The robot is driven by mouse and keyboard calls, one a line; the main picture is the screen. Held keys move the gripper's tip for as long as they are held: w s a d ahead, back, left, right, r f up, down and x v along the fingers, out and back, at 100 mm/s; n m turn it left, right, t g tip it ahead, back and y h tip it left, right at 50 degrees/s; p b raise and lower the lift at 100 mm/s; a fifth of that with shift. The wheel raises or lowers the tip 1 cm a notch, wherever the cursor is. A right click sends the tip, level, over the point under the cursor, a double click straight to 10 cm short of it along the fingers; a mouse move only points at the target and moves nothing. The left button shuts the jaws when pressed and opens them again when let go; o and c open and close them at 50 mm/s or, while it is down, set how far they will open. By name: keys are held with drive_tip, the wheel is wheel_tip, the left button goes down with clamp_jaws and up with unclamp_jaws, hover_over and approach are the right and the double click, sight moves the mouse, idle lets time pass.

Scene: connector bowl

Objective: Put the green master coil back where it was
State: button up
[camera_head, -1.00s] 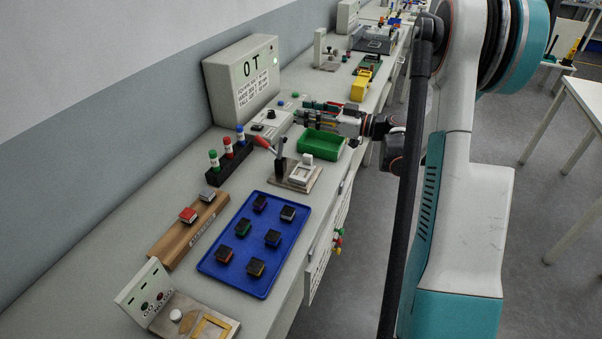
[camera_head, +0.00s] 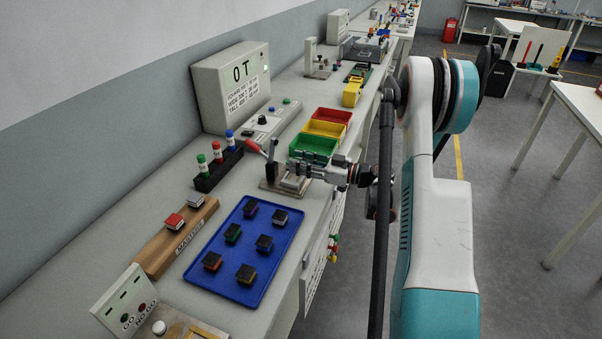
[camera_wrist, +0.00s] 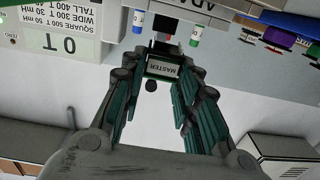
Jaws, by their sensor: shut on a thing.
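My gripper (camera_head: 294,163) is level with the clamp fixture in the head view, with its fingertips pointing left. In the wrist view its fingers (camera_wrist: 162,75) are shut on a small dark block with a white label reading MASTER, the master coil (camera_wrist: 163,69). Its green colour is hard to make out there, and in the head view the fingers hide it. The wooden MASTERS rail (camera_head: 160,257) lies left of the blue tray. It bears a red-topped coil (camera_head: 174,221) and a grey-topped coil (camera_head: 196,201). The gripper is apart from the rail.
The clamp fixture (camera_head: 269,185) with a red lever stands just below the gripper. A dark rack (camera_head: 208,183) holds green, red and blue capped tubes. The blue tray (camera_head: 215,280) holds several dark coils. Green (camera_head: 315,144), yellow (camera_head: 327,128) and red bins stand behind the gripper.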

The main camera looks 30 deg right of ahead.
sight(301, 178)
drive_tip(key=shift+f+b, duration=0.6)
drive_tip(key=shift+f, duration=0.85)
drive_tip(key=shift+f, duration=0.1)
drive_tip(key=shift+f, duration=0.1)
drive_tip(key=o, duration=1.2)
drive_tip(key=shift+c, duration=0.2)
drive_tip(key=shift+p, duration=0.3)
